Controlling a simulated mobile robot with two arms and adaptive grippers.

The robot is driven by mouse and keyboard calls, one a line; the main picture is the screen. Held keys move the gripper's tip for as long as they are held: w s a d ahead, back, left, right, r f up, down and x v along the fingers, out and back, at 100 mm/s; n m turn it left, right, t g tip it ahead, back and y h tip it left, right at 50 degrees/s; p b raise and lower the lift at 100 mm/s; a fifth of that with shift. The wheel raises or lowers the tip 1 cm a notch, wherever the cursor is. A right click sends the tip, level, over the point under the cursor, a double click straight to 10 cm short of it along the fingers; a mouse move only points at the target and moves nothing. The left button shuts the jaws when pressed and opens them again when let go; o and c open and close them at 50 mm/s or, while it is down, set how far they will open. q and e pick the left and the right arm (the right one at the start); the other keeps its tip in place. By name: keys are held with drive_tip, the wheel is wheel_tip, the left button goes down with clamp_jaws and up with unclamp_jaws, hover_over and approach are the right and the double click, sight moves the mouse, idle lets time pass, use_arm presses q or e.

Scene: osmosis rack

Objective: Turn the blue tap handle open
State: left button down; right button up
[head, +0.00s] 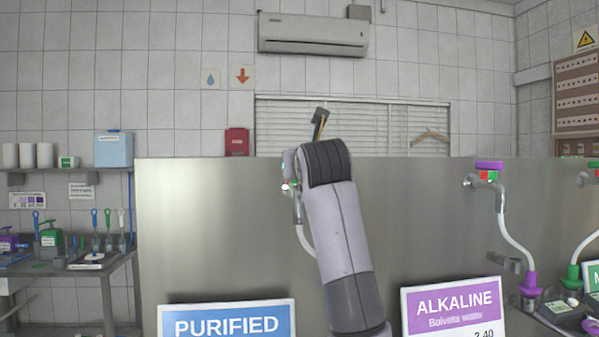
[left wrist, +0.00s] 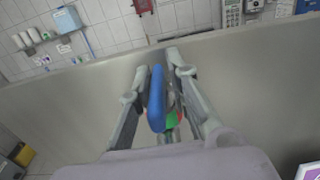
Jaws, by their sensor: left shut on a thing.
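The blue tap handle (left wrist: 157,100) is an elongated blue bar in the left wrist view. It stands between the fingers of my left gripper (left wrist: 158,72), which is shut on it. Below the handle a green and red collar (left wrist: 171,118) of the tap shows. In the head view my arm hides the blue handle. Only part of the metal tap (head: 297,208) and its white hose (head: 304,240) show left of the arm, above the blue PURIFIED sign (head: 227,322). My right gripper is not in view.
A steel panel (head: 215,230) stands behind the tap. To the right is a similar tap with a purple handle (head: 489,166), above the ALKALINE sign (head: 452,306). A bench with tools (head: 92,258) stands at the far left. The panel left of my arm is clear.

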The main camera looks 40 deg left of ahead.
use_arm(q)
drive_tip(key=shift+s+a, duration=0.1)
idle(0.4)
drive_tip(key=c, duration=1.8)
unclamp_jaws()
drive_tip(key=shift+c, duration=0.2)
drive_tip(key=shift+o, duration=0.9)
drive_tip(key=shift+s+a, duration=0.15)
drive_tip(key=v, duration=1.2)
drive_tip(key=shift+s, duration=0.1)
